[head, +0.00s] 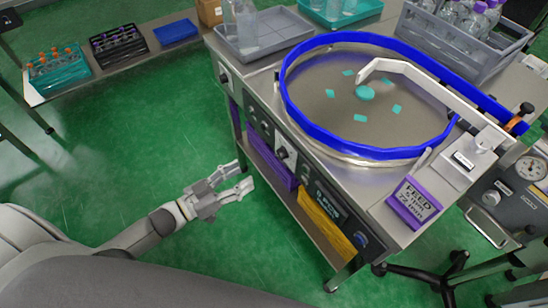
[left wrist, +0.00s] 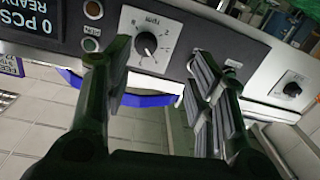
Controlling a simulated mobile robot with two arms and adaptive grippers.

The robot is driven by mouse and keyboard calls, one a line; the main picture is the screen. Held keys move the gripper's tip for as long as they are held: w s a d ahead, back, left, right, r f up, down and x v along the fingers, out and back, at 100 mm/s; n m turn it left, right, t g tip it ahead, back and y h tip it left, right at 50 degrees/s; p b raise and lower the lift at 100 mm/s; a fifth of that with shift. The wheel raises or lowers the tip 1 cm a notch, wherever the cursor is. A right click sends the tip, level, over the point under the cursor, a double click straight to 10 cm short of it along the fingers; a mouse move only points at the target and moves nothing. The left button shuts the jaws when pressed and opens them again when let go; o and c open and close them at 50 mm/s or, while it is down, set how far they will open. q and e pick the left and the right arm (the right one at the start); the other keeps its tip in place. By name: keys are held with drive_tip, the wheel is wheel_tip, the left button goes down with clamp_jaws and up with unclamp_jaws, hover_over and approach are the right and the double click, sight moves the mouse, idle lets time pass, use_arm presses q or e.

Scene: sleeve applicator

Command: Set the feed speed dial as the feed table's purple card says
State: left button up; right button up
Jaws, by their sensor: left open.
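The purple card (head: 414,203) stands at the near right corner of the feed table (head: 385,222). Its top line reads FEED; the lines below are small and seem to give rpm values. The feed speed dial (left wrist: 146,43) is a dark knob on a white plate marked rpm, on the front panel. It also shows in the head view (head: 283,153). I cannot read its exact setting. My left gripper (head: 246,176) is open and empty in front of the panel. In the left wrist view its fingers (left wrist: 155,85) spread below the dial, apart from it.
A display (left wrist: 30,22) reading 0 PCS READY lies beside the dial, with small buttons between. Another knob (left wrist: 292,88) is farther along the panel. A blue-rimmed bowl (head: 300,120) covers the tabletop. A purple bin (head: 270,165) and a yellow bin (head: 325,218) sit below.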

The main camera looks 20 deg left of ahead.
sight(278, 156)
use_arm(q)
drive_tip(key=shift+m+h, duration=0.3)
drive_tip(key=shift+h, duration=0.2)
drive_tip(key=x, duration=0.3)
drive_tip(key=r+x, duration=0.1)
drive_tip(key=x, duration=0.2)
drive_tip(key=d+r+x, duration=0.1)
drive_tip(key=x, duration=0.3)
drive_tip(key=shift+s+p, duration=0.3)
drive_tip(key=shift+p, duration=0.05)
drive_tip(key=shift+w+d+f, duration=0.1)
drive_tip(key=shift+w+d, duration=0.15)
drive_tip(key=shift+w, duration=0.15)
use_arm(e)
drive_tip(key=shift+s+a+r, duration=0.1)
drive_tip(key=shift+s+r, duration=0.2)
drive_tip(key=shift+s, duration=0.05)
drive_tip(key=shift+s, duration=0.1)
use_arm(q)
drive_tip(key=shift+c, duration=1)
drive_tip(key=c, duration=0.8)
use_arm(e)
drive_tip(key=shift+s+d, duration=0.1)
drive_tip(key=shift+d, duration=0.15)
